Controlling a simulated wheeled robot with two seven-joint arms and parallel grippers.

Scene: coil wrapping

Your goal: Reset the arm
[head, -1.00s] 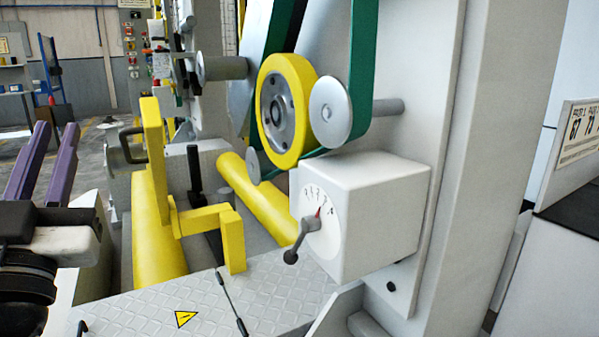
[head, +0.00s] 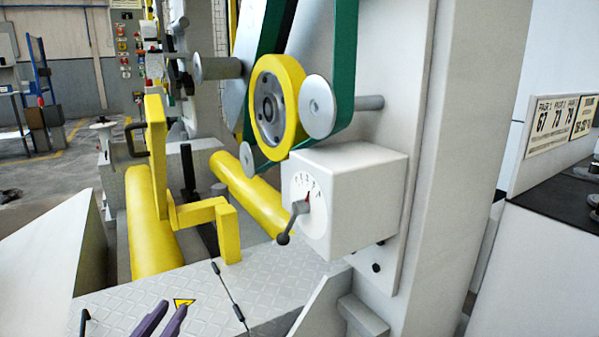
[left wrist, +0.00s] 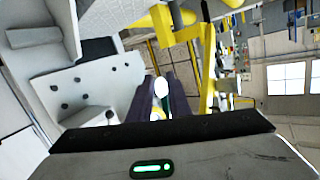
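My left gripper (head: 174,307) shows at the bottom of the head view as two purple fingers. The rest of my left arm is mostly out of the head view. My right gripper is in neither view.
The wrapping machine has a yellow wheel (head: 276,104), a green belt (head: 343,60), a white dial box (head: 355,200) with a lever, yellow rollers (head: 150,225) and a yellow bracket (head: 229,232). A black-topped table (head: 550,212) stands at right. Open floor shows at far left.

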